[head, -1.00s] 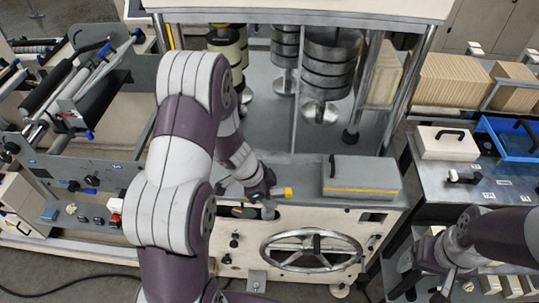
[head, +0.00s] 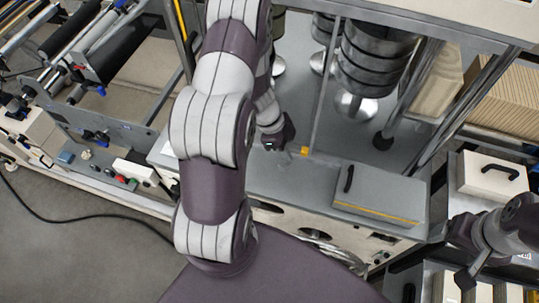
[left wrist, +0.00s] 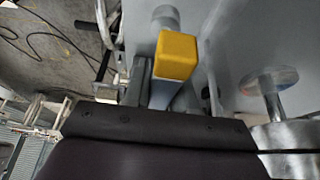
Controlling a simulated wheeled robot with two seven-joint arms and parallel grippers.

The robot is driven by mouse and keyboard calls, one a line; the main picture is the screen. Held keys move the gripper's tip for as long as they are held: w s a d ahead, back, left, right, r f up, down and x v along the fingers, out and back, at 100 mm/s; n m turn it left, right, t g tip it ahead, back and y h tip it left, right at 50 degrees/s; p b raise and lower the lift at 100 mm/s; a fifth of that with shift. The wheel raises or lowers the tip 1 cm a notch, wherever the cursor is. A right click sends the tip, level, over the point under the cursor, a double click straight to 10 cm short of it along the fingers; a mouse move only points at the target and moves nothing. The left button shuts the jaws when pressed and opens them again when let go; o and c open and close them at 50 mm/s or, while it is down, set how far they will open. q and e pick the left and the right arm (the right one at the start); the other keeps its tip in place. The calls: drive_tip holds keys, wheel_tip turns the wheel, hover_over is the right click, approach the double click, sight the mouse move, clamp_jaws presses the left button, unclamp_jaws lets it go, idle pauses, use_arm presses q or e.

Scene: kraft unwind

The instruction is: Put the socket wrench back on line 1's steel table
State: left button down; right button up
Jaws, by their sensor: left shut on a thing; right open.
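My left gripper (head: 286,148) is shut on the socket wrench, whose yellow end (head: 305,150) shows beside the fingers, over the grey deck of the middle machine. In the left wrist view the wrench's yellow block end (left wrist: 177,57) stands out past the jaws, and a grey shaft runs back between them. The rest of the wrench is hidden. My right gripper (head: 463,278) is open and empty at the lower right. A steel table (head: 466,203) shows in part at the right, partly covered by my right arm; I cannot read which line it belongs to.
The machine deck (head: 270,178) carries dark disc stacks (head: 375,55), upright posts and a grey box with a black handle (head: 380,195). A white box (head: 495,175) stands on the steel table. A roller machine (head: 95,60) is at the left.

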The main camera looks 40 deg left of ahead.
use_arm(q)
drive_tip(key=s+a+f+p, duration=0.1)
drive_tip(key=a+f+p, duration=0.1)
drive_tip(key=a+f, duration=0.3)
wheel_tip(320, 180, down, 2)
drive_tip(key=shift+a+f, duration=0.25)
drive_tip(key=shift+a, duration=0.1)
drive_tip(key=shift+s+f, duration=0.1)
drive_tip(key=c, duration=0.9)
unclamp_jaws()
drive_tip(key=b+v, duration=0.1)
drive_tip(key=v, duration=1.1)
drive_tip(key=shift+b, duration=0.4)
drive_tip(key=shift+s, duration=0.1)
